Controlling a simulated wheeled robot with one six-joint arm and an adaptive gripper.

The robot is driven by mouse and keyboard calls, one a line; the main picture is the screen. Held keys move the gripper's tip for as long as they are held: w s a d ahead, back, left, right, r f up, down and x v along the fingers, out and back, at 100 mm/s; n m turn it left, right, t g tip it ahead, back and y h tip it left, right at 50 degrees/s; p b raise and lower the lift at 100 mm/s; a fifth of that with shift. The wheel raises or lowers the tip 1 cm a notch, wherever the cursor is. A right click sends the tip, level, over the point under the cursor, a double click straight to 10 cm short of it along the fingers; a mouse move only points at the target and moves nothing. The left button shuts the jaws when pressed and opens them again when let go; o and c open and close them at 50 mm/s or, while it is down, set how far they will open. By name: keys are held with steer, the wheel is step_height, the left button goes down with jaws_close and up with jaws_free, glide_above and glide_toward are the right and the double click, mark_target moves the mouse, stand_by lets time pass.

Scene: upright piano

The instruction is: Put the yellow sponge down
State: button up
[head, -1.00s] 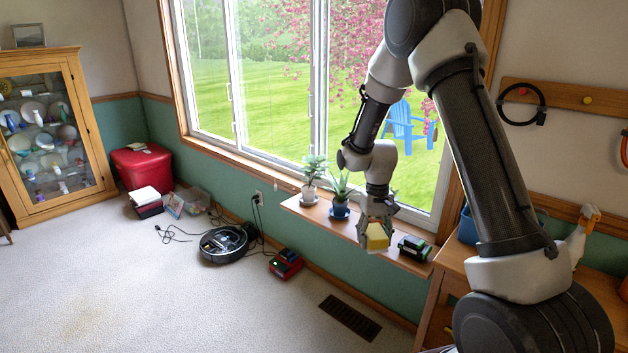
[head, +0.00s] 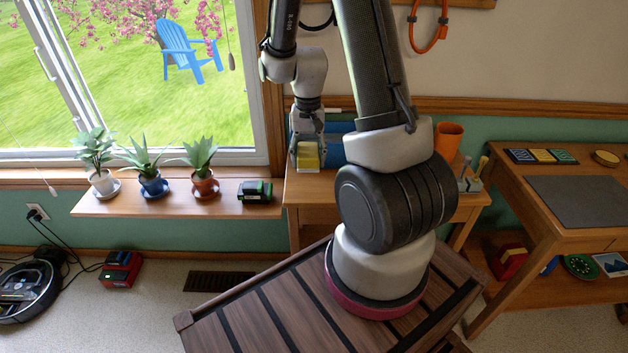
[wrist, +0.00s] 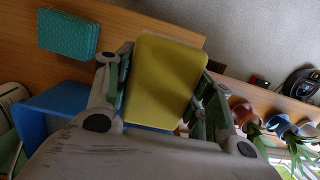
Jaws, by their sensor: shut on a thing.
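The yellow sponge (head: 309,157) is held between the fingers of my gripper (head: 308,146), which is shut on it. In the wrist view the sponge (wrist: 165,78) shows as a flat yellow block between the two fingers. My gripper (wrist: 162,92) holds it over the left part of a small wooden table (head: 305,188). Whether the sponge touches the tabletop is hard to tell. A teal sponge-like block (wrist: 68,33) lies on the wood in the wrist view.
A blue bin (head: 335,152) stands close beside my gripper and also shows in the wrist view (wrist: 50,108). The window shelf (head: 125,205) to the left bears potted plants and a dark green device (head: 256,191). An orange cup (head: 447,140) stands farther right.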

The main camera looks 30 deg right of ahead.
mark_target(309, 189)
step_height(309, 189, down, 9)
steer(key=shift+f, duration=0.1)
stand_by(0.4)
steer(key=o, duration=0.9)
